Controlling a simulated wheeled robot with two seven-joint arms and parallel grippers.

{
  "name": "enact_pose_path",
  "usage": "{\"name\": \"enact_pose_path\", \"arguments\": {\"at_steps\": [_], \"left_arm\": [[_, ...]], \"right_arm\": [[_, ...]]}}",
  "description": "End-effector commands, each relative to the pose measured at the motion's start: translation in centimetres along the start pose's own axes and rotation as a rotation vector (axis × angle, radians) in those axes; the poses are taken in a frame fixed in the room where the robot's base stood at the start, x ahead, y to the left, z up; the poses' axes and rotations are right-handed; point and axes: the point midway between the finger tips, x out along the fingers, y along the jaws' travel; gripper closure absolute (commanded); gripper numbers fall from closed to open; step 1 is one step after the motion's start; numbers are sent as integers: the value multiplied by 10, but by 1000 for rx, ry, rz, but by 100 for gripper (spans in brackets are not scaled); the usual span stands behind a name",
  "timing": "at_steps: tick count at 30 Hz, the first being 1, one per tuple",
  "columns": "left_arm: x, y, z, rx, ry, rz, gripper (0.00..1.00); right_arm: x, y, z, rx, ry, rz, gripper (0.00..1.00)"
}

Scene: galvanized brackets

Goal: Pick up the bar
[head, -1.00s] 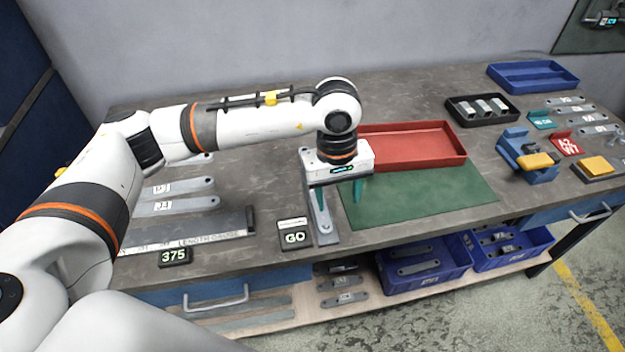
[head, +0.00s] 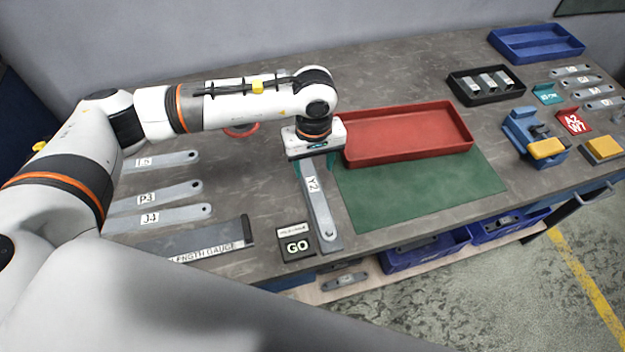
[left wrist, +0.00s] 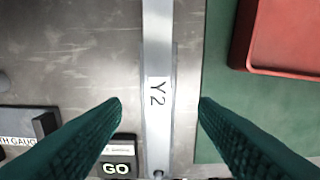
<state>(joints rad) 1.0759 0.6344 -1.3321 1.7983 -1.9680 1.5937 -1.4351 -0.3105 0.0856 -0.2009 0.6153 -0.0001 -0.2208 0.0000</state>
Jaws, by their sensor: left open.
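A flat grey metal bar labelled Y2 (head: 316,196) lies on a grey plate at the bench's front, left of the green mat. In the left wrist view the bar (left wrist: 158,60) runs up and down the middle of the picture. My left gripper (head: 314,166) is open above the bar's far part. In the left wrist view its teal fingers (left wrist: 160,101) stand on either side of the bar, with space on both sides. The exact height of the fingertips is hard to tell. My right gripper is not in view.
A GO block (head: 297,244) stands close left of the bar's near end. A red tray (head: 405,158) and green mat (head: 420,196) lie to the right. Bars P3 (head: 155,196) and J4 (head: 160,217) and a length gauge (head: 205,248) lie left.

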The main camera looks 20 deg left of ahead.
Motion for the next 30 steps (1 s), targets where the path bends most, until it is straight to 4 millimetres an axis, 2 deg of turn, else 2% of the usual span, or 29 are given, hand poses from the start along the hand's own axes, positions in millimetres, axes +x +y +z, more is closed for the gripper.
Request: {"name": "enact_pose_path", "arguments": {"at_steps": [5,10,15,23,30], "left_arm": [[11,1,-2,1,2,1,45],[35,3,-6,1,4,3,45],[55,2,-4,1,0,1,45],[59,2,-4,1,-1,-1,45],[58,2,-4,1,-1,-1,85]], "right_arm": [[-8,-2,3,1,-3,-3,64],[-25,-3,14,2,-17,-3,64],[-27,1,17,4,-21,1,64],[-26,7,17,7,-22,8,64],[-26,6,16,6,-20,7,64]]}}
